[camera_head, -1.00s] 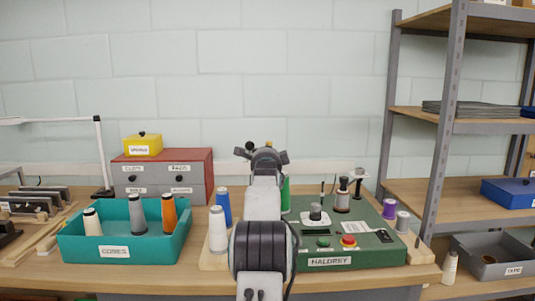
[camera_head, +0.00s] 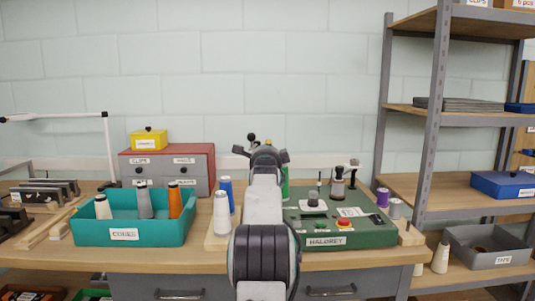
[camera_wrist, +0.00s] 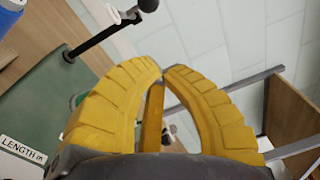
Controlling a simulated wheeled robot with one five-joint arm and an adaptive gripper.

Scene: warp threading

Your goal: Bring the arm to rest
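My arm stands upright in the middle of the head view, its lower joint dark and its upper link pale. My gripper is mostly hidden behind my arm's end there. In the wrist view the two yellow ribbed fingers of my gripper (camera_wrist: 161,72) curve together, their tips almost meeting. Nothing is seen held at the tips. The green Haldrey machine (camera_head: 366,236) sits on the table behind and right of my arm. Its green top also shows at the left of the wrist view (camera_wrist: 40,112), beside the fingers.
A teal box (camera_head: 90,233) with several cones stands left on the table (camera_head: 205,257). Grey drawers (camera_head: 165,184) stand behind the box. A metal shelf (camera_head: 434,130) rises at right.

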